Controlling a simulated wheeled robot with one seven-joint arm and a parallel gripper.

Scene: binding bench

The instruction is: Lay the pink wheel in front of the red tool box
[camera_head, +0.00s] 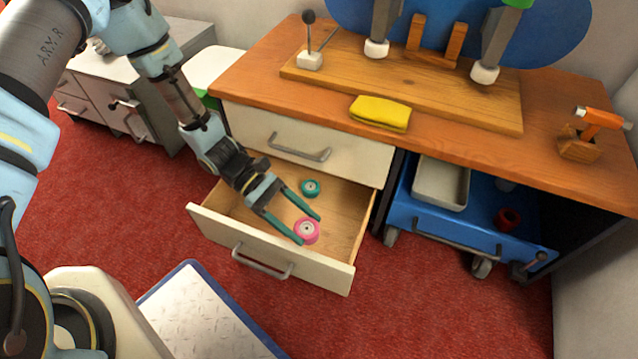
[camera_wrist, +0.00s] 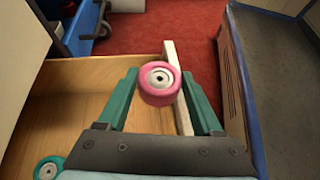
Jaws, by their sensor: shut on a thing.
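The pink wheel (camera_head: 307,233) has a pale hub and is between the fingertips of my gripper (camera_head: 309,229), over the open drawer. In the wrist view the wheel (camera_wrist: 160,84) sits between the two green fingers of my gripper (camera_wrist: 159,78), which is shut on it. I cannot tell whether the wheel still touches the drawer floor. I cannot make out a red tool box in either view.
The open drawer (camera_head: 320,272) also holds a teal wheel (camera_head: 310,188). A wooden bench (camera_head: 460,146) bears a yellow cloth (camera_head: 380,113) and an orange-handled tool (camera_head: 602,118). A blue trolley (camera_head: 416,221) below carries a grey tray (camera_head: 441,184) and a small red item (camera_head: 508,218).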

